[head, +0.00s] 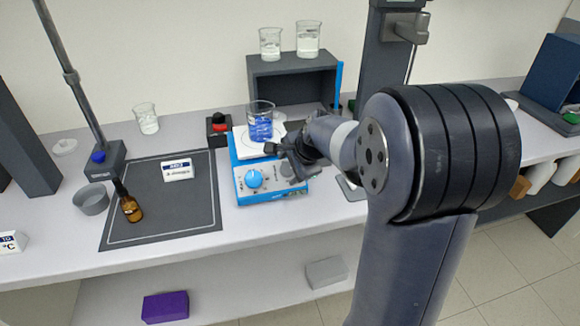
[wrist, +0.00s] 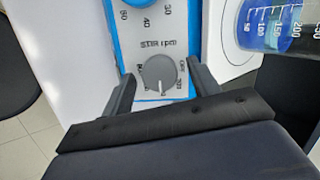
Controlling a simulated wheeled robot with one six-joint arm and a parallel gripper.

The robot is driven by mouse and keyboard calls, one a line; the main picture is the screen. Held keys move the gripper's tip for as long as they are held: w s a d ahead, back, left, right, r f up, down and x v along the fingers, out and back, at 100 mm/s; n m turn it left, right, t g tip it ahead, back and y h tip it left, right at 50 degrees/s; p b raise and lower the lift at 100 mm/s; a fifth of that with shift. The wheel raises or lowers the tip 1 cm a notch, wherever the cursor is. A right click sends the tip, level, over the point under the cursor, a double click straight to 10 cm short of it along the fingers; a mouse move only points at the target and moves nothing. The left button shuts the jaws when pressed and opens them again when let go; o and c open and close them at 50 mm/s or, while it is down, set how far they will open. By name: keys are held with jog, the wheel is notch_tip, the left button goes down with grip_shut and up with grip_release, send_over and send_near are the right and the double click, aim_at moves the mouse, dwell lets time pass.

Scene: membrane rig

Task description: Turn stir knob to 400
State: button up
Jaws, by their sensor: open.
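The stir knob (wrist: 160,73) is a grey round knob with a white pointer line on the blue and white stirrer hotplate (head: 262,197). "STIR rpm" is printed beside it in the wrist view. My gripper (wrist: 158,88) is open, with one dark finger on each side of the knob; whether they touch it I cannot tell. The pointer faces toward the gripper's palm, and the small scale numbers near it are too blurred to read. In the head view my gripper (head: 285,158) is over the plate's right front and partly hides the stir knob. The blue heat knob (head: 254,179) is on the left.
A beaker of blue liquid (head: 260,122) stands on the white plate top, close to my arm; it also shows in the wrist view (wrist: 275,28). A dark mat (head: 165,220) with a brown bottle (head: 130,206) lies to the left. A grey shelf (head: 292,75) with two beakers stands behind.

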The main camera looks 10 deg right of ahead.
jog(key=v, duration=1)
jog(key=shift+s+r, duration=0.15)
jog(key=shift+r, duration=0.15)
jog(key=shift+f, duration=0.1)
jog(key=x, duration=1)
jog(key=shift+w+f, duration=0.2)
jog(key=shift+f, duration=0.1)
jog(key=shift+r, duration=0.1)
